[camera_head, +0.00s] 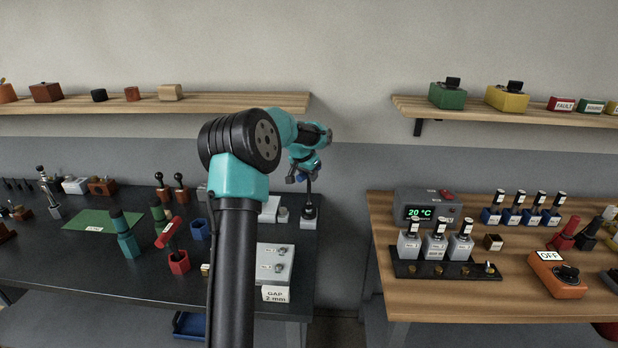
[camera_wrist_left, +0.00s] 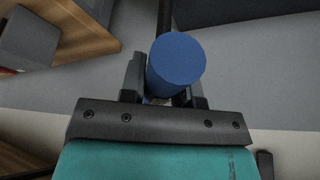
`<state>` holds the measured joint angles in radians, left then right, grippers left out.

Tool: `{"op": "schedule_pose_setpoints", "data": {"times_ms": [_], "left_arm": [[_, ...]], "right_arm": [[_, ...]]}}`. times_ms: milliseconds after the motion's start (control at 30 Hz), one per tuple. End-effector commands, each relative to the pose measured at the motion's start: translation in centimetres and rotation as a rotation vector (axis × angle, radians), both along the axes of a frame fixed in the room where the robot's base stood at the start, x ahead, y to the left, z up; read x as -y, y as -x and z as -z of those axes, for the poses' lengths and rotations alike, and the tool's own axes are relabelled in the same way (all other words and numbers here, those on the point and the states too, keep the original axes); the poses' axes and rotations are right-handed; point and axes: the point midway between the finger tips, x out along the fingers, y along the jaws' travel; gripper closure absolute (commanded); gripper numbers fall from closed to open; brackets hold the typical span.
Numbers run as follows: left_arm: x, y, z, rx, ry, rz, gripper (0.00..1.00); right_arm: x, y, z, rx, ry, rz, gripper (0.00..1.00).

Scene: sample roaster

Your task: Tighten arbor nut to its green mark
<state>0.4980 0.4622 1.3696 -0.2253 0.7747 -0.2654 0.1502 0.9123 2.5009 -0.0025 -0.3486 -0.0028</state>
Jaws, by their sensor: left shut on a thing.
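My left gripper (camera_head: 303,177) reaches over the back right corner of the dark table. It is shut on a blue cylinder (camera_wrist_left: 177,62), which sits between the two fingers in the left wrist view. A dark rod (camera_wrist_left: 165,14) shows beyond the cylinder. In the head view a thin dark rod runs down below the gripper to a black piece on a small grey block (camera_head: 311,224). Whether the blue cylinder and that rod are one piece is hard to tell. I cannot make out an arbor nut or its green mark. My right gripper is not in view.
My left arm crosses the dark table (camera_head: 100,275) and hides part of it. A grey plate labelled "GAP 2 mm" (camera_head: 275,294) lies near its front right. A gap separates it from the wooden table (camera_head: 440,305), which holds a grey box reading 20 °C (camera_head: 448,213).

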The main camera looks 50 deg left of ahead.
Motion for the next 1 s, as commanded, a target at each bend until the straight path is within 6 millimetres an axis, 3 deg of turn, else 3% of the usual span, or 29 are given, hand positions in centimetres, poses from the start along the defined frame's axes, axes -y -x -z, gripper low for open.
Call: {"op": "schedule_pose_setpoints", "data": {"times_ms": [367, 800, 1000], "left_arm": [[0.0, 0.0, -2.0, 0.002, -0.001, 0.000, 1.00], [0.0, 0.0, -2.4, 0.002, -0.001, 0.000, 1.00], [-0.1, -0.1, -4.1, 0.004, -0.004, 0.000, 1.00]], "right_arm": [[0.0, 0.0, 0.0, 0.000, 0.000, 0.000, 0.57], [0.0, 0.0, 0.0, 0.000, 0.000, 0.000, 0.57], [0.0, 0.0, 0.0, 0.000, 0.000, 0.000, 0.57]]}}
